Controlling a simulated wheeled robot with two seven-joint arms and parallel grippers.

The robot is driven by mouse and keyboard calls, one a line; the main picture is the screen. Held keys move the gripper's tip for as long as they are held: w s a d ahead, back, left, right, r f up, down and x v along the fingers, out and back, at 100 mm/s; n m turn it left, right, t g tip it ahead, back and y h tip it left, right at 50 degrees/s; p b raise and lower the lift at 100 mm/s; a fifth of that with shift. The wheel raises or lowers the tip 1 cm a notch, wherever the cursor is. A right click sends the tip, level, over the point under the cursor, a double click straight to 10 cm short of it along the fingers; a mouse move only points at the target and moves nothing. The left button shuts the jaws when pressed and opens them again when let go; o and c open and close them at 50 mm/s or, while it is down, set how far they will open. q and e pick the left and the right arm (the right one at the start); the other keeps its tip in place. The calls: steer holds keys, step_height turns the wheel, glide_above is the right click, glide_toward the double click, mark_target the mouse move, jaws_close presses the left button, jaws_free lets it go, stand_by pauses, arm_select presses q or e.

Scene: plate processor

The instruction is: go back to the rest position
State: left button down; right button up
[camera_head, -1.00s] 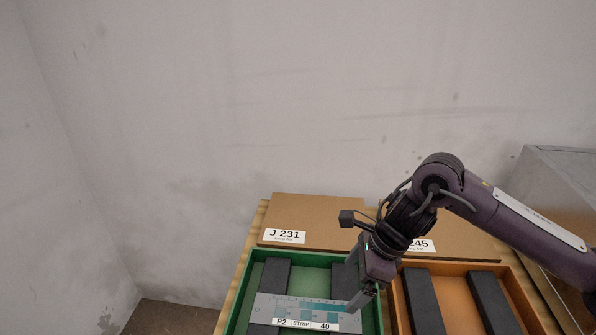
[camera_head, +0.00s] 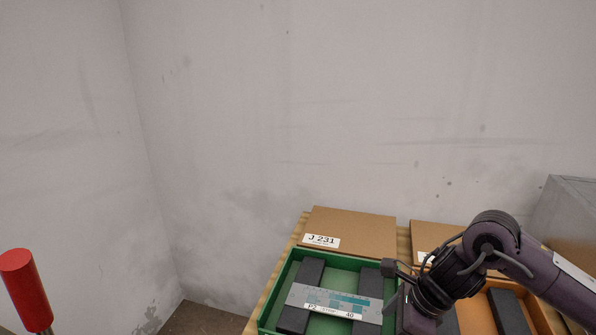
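My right arm comes in from the right, and its gripper (camera_head: 401,310) hangs over the border between the green tray and the orange tray, just right of the plate. Its fingers are mostly hidden, so I cannot tell whether they are open or shut. The plate (camera_head: 333,303), a grey strip with blue-green squares and a label "P2 STRIP 40", lies across two dark foam bars in the green tray (camera_head: 283,277). My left gripper is not in view.
The orange tray (camera_head: 541,318) with dark bars is partly behind my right arm. A red cylinder (camera_head: 24,288) on a metal stem is at lower left. A grey metal box (camera_head: 572,215) stands at right.

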steer(key=a+m+t+y, duration=0.3)
steer(key=a+m+t, duration=0.3)
steer(key=a+m, duration=1.1)
steer(key=s+d+f+m+g+h, duration=0.1)
steer(key=s+d+f+m+h, duration=0.15)
steer(key=s+d+m, duration=0.55)
steer(key=s+d+f+m+g+h, duration=0.2)
steer(key=d+f+m, duration=0.25)
steer(key=m, duration=0.85)
steer(key=s+d+f+m+g+h, duration=0.1)
steer(key=s+d+f+m+h, duration=0.15)
steer(key=s+d+m, duration=0.55)
step_height(320, 180, down, 30)
steer(key=a+r+m+g, duration=0.1)
steer(key=a+m, duration=0.1)
steer(key=s+d+f, duration=0.2)
steer(key=s+f, duration=0.7)
steer(key=s+d+f+g, duration=0.1)
steer(key=s+d+f, duration=0.1)
steer(key=s+f, duration=0.8)
steer(key=shift+g+h, duration=0.3)
